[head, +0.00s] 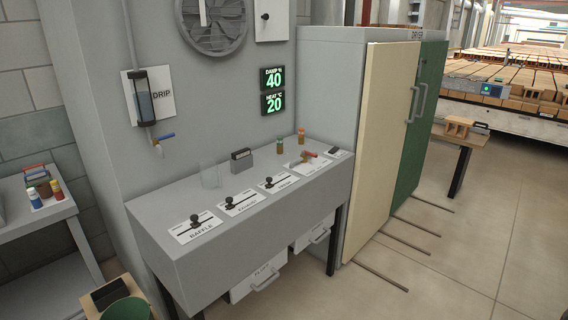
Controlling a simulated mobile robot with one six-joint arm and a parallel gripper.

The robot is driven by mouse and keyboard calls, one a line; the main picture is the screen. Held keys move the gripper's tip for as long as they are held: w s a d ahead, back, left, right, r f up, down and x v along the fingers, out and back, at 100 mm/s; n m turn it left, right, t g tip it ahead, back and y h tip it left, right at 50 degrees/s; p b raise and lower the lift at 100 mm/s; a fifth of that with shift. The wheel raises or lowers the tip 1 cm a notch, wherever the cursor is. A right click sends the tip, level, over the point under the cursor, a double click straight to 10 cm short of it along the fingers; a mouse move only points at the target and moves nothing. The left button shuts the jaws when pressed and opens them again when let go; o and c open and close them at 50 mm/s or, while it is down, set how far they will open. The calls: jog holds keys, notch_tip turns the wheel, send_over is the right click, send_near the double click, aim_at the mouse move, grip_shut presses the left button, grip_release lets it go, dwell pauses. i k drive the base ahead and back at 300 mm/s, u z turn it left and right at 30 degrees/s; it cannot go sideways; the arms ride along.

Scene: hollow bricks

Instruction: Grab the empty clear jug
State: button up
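A small clear, see-through vessel (210,177), which looks like the empty jug, stands on the back left of the grey console top (165,218). Its outline is faint, and I cannot make out a handle or any contents. It is behind the slider labelled BAFFLE and below the wall-mounted drip tube. My gripper is not in view.
A drip tube (145,108) with bluish liquid hangs on the wall, with a blue-handled tap (164,138) below. Several sliders line the console front; a dark block (241,160) and two small bottles stand behind. A dryer cabinet (385,125) stands right.

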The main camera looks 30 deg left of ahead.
aim_at(211, 179)
jog(key=u, duration=0.7)
jog(key=i, duration=1.2)
jog(key=u, duration=1.5)
jog(key=i, duration=1.15)
jog(key=u, duration=0.45)
